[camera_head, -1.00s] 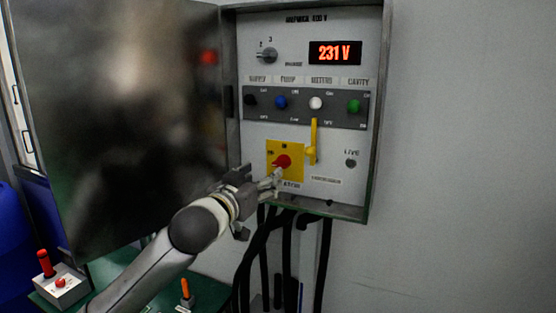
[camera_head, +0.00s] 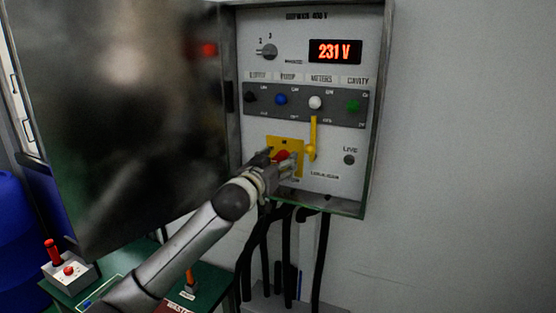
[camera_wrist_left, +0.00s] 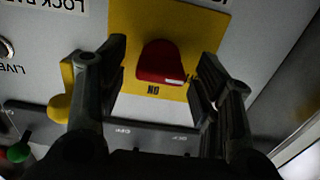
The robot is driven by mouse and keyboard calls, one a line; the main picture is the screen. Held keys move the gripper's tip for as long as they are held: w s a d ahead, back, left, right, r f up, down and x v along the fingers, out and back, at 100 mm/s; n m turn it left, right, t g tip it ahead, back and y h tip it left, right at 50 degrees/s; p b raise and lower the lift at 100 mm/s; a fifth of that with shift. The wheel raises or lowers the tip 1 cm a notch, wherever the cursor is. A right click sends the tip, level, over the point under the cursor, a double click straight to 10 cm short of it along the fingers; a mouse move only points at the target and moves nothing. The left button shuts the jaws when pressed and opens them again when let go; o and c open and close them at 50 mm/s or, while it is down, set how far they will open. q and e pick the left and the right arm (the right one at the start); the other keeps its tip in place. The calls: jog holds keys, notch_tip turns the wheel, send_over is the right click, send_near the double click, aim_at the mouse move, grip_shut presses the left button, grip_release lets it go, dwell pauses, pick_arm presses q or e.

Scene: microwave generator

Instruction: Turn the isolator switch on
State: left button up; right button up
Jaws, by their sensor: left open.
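The isolator switch is a red knob (camera_head: 281,156) on a yellow plate (camera_head: 298,144) low in the open wall cabinet. My left gripper (camera_head: 278,158) is at the plate, its fingers on either side of the knob and partly hiding it. In the left wrist view the red knob (camera_wrist_left: 161,62) sits between the two open fingers (camera_wrist_left: 158,75), with a gap on each side. The yellow plate (camera_wrist_left: 125,20) shows the word ON, upside down in this view. My right gripper is not in view.
A yellow lever (camera_head: 313,138) stands just right of the plate. A row of coloured knobs (camera_head: 281,99) and a 231 V display (camera_head: 335,51) are above. The cabinet door (camera_head: 120,120) stands open at left. Black cables (camera_head: 265,250) hang below.

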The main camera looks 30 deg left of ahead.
pick_arm(q)
jog(key=shift+c, duration=0.4)
jog(key=c, duration=0.9)
jog(key=shift+c, duration=0.2)
jog(key=shift+m, duration=0.3)
jog(key=m, duration=0.3)
jog(key=shift+m, duration=0.3)
jog(key=m, duration=0.4)
jog(key=shift+d+m, duration=0.1)
jog(key=shift+m, duration=0.2)
jog(key=m, duration=0.4)
jog(key=shift+f, duration=0.1)
jog(key=shift+f+m, duration=0.1)
jog(key=shift+m, duration=2.4)
